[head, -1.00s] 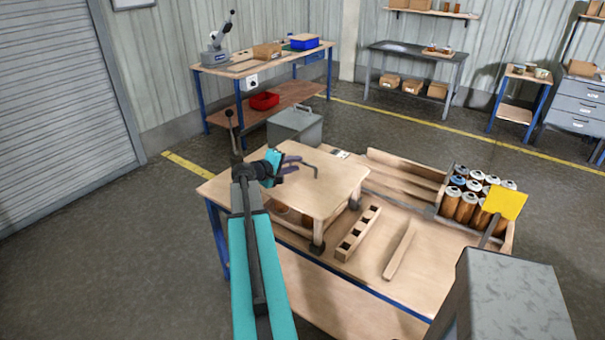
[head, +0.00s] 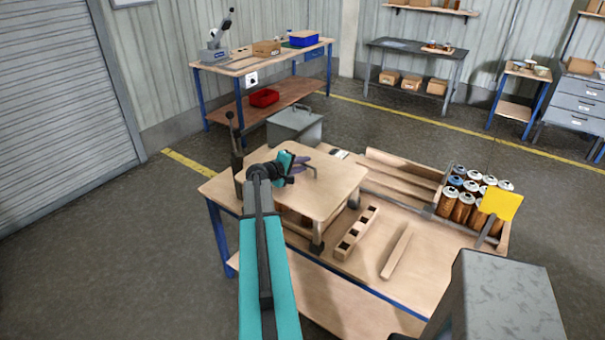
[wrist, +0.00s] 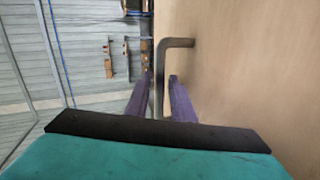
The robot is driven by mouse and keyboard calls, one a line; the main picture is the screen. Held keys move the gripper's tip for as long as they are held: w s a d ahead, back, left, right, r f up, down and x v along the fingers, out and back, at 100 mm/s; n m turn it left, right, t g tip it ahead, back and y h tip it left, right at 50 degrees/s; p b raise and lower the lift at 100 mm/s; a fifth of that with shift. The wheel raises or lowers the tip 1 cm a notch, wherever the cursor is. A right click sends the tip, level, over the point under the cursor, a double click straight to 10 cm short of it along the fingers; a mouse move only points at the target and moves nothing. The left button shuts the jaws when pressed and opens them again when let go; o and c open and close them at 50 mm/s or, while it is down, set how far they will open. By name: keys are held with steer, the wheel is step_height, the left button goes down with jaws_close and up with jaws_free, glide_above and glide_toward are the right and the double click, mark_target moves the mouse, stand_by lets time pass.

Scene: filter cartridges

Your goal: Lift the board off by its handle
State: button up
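The board (head: 325,196) is a flat wooden panel resting on short posts above the workbench. Its handle is a thin grey bent bar on top; its end shows beside my gripper in the head view (head: 314,171), and its bend shows clearly in the wrist view (wrist: 178,43). My gripper (wrist: 161,78) has its two purple fingers apart, one on each side of the handle's bar, with small gaps visible. In the head view my gripper (head: 303,159) is low over the board's top, and its wrist hides part of the board.
On the workbench (head: 432,262) right of the board lie a slotted wooden block (head: 357,234) and a wooden strip (head: 397,251). A crate of cartridges (head: 466,199) stands at the right end. A dark upright lever (head: 235,140) rises behind the board's left corner.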

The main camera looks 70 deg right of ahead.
stand_by(0.4)
jaws_close()
steer(key=shift+r, duration=0.1)
stand_by(1.2)
